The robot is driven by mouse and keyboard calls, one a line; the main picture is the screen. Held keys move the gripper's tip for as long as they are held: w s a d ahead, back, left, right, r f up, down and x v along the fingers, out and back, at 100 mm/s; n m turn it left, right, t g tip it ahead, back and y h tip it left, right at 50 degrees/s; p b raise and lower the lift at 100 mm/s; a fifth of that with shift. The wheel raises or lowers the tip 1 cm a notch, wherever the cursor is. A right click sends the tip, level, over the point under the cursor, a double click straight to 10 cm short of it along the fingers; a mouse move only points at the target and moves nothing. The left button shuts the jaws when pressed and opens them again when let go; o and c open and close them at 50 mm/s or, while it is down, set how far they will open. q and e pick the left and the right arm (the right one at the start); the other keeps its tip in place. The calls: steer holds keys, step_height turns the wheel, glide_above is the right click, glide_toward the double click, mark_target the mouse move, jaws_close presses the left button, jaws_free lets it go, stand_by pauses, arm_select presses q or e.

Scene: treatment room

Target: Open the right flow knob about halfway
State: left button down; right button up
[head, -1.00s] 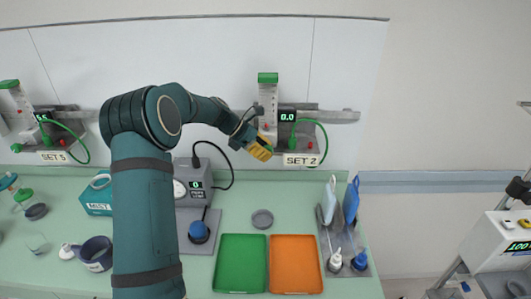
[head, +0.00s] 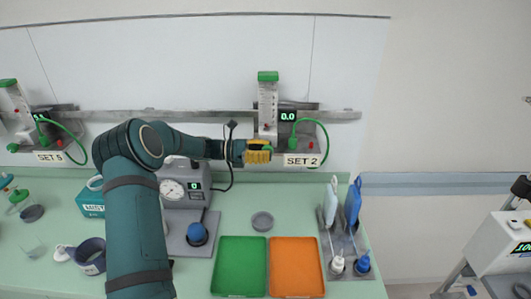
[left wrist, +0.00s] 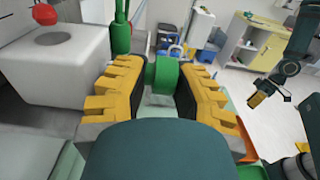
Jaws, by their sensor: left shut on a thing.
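The right flow meter (head: 267,100) is on the wall rail above the SET 2 label (head: 301,160), and its display (head: 288,116) reads 0.0. My left gripper (head: 259,153) is at the lower left of this meter, its yellow fingers pointing right. In the left wrist view the green flow knob (left wrist: 165,75) sits between the two yellow-and-black fingers, which are shut on it. In the head view the fingers hide most of the knob. My right gripper (left wrist: 258,97) shows small at the right of the left wrist view; its jaw opening is unclear.
A green hose (head: 322,128) loops at the meter's right. A second meter with the SET 5 label (head: 49,156) is at far left. Below are a grey gauge unit (head: 183,187), a green tray (head: 240,264), an orange tray (head: 296,265) and a bottle rack (head: 350,262).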

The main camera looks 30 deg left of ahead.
arm_select(q)
steer(key=shift+s+d+f, duration=0.1)
steer(key=shift+d+f, duration=0.1)
stand_by(0.3)
steer(key=c, duration=1.1)
jaws_free()
steer(key=shift+c, duration=0.2)
steer(key=shift+o, duration=1.4)
steer(key=shift+d+r, duration=0.1)
steer(key=shift+r, duration=0.05)
steer(key=shift+s+a, duration=0.25)
steer(key=shift+a, duration=0.35)
steer(key=v, duration=1)
steer(key=shift+s+a, duration=0.25)
steer(key=shift+a, duration=0.05)
steer(key=shift+o, duration=0.2)
